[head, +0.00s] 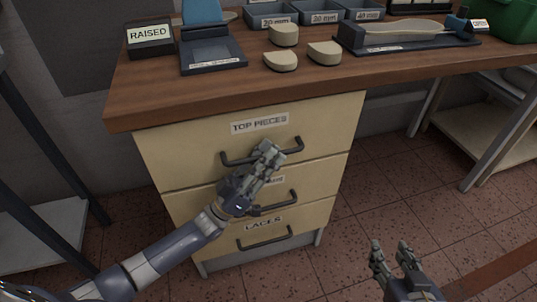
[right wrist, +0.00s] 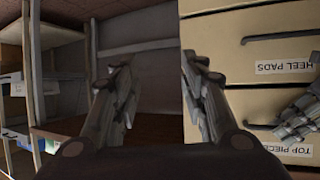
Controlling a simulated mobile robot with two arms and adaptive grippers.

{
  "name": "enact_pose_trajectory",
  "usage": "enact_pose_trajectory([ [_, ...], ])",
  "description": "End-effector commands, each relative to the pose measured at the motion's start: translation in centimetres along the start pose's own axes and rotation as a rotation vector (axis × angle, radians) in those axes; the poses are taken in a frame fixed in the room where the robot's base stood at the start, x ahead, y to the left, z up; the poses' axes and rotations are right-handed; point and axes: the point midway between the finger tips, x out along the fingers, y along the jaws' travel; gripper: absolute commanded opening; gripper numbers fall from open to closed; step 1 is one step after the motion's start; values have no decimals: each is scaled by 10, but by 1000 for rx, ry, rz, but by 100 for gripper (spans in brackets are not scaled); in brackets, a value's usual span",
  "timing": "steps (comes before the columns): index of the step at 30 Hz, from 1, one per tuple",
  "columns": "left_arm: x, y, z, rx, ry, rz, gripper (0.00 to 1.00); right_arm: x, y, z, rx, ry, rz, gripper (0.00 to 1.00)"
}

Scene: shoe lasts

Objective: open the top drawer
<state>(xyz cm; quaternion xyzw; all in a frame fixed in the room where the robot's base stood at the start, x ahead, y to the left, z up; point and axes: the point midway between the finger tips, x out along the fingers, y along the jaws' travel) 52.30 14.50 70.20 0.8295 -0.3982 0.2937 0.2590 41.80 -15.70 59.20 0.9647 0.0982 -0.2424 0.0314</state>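The top drawer (head: 190,165) is the uppermost of three cream drawers under the workbench. It is labelled TOP PIECES and looks flush with the cabinet. Its dark bar handle (head: 233,160) shows on both sides of my left gripper (head: 266,153). The left fingers are at the middle of this handle and hide part of it. Whether they are closed around the bar is unclear. The right wrist view also shows the left gripper (right wrist: 300,118) by the top drawer's handle (right wrist: 258,126). My right gripper (head: 392,248) is open and empty, low and right of the drawers.
Below are the middle drawer (head: 190,205), labelled HEEL PADS in the right wrist view, and the LACES drawer (head: 220,245). The wooden benchtop (head: 150,98) overhangs the drawers and holds cream pieces and grey bins. Tiled floor (head: 360,205) is clear in front and right.

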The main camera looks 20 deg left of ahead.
Motion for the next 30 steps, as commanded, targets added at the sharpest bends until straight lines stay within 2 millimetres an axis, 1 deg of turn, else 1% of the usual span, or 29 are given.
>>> enact_pose_trajectory([
  [3,3,0,0,0,0,0,20,0,0,1,0,-2,0,40],
  [9,4,0,0,0,0,0,20,0,0,1,0,-3,0,40],
  [10,3,0,0,0,0,0,15,0,0,1,0,-3,0,40],
  [12,3,0,0,0,0,0,0,0,0,1,0,-3,0,40],
  [23,3,4,0,-1,0,0,0,-1,0,2,0,-15,0,40],
  [26,3,9,1,-2,0,1,0,-5,3,16,-1,-83,6,40],
  [29,1,19,2,-2,-2,0,0,-11,5,33,0,-169,11,40],
  [30,1,23,2,-3,-2,0,0,-15,6,42,1,-214,14,40],
])
